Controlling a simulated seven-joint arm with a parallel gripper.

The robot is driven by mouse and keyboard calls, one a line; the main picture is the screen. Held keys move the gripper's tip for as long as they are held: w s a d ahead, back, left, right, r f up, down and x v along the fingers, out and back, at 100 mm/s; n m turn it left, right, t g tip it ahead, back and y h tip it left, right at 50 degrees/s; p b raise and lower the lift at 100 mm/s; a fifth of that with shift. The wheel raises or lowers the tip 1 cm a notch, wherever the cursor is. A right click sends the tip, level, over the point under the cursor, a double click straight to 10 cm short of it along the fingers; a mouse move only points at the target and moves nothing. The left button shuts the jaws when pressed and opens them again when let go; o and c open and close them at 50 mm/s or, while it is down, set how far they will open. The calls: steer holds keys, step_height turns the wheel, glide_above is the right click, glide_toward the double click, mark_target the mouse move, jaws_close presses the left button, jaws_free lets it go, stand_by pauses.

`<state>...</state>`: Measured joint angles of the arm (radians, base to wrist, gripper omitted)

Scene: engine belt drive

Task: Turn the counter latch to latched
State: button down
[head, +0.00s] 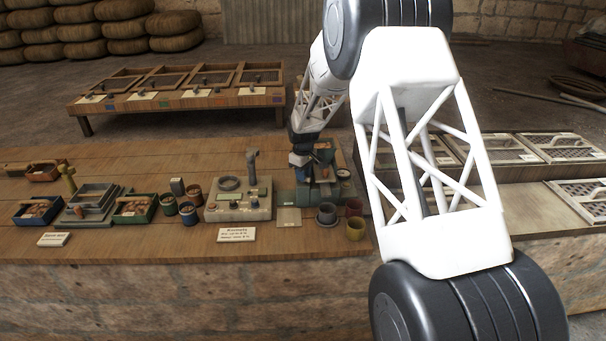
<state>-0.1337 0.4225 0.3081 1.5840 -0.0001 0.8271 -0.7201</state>
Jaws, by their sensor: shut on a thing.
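My gripper (302,166) is small and far off in the head view. It points down at a grey-green bench unit (287,196), right of the middle of the workbench. Its fingers are shut on a small part at the unit, which seems to be the counter latch. The fingers and the unit's dark uprights hide that part, so its angle cannot be read. An orange-brown filled box (324,152) sits just behind and right of the gripper.
A beige unit (238,206) with an upright post stands left of the gripper. Grey (326,216) and dark red (354,207) cups stand in front right. Left are several small pots and trays (133,209). The bench's front strip is mostly clear.

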steer(key=n, duration=0.4)
steer(key=shift+n, duration=0.3)
steer(key=n, duration=0.3)
steer(key=shift+n, duration=0.4)
steer(key=c, duration=1.1)
jaws_free()
steer(key=shift+o, duration=0.2)
steer(key=shift+r, duration=3.9)
